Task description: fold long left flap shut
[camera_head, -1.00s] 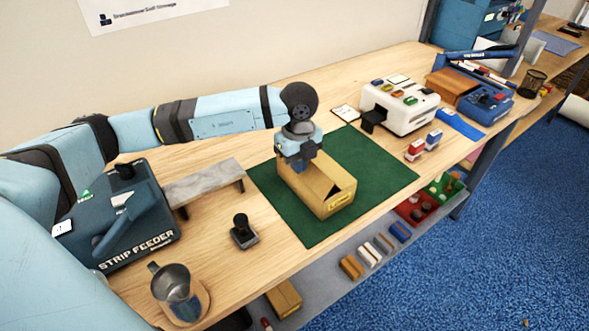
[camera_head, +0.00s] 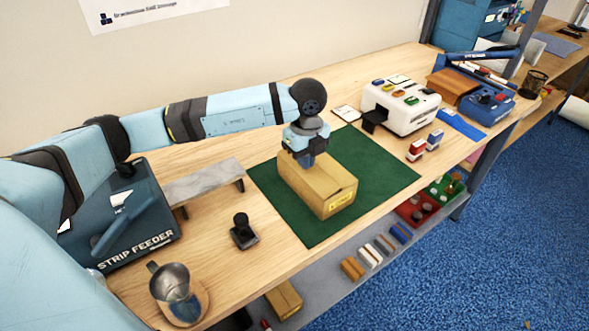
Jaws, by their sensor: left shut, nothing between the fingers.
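A brown cardboard carton (camera_head: 334,196) stands on the green mat (camera_head: 384,184). Its top looks closed, with the long flaps lying about flat and a seam along the top. My left gripper (camera_head: 305,162) is shut and empty, pointing down at the carton's top near its far left end. It seems to touch or nearly touch the top; I cannot tell which. The gripper hides that part of the top. My right gripper is not in view.
A strip feeder (camera_head: 122,218), a grey raised plate (camera_head: 204,181), a stamp (camera_head: 243,232) and a metal jug (camera_head: 178,290) stand left of the mat. A white machine (camera_head: 400,107) and small red and blue stamps (camera_head: 416,150) stand right. Bare mat surrounds the carton.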

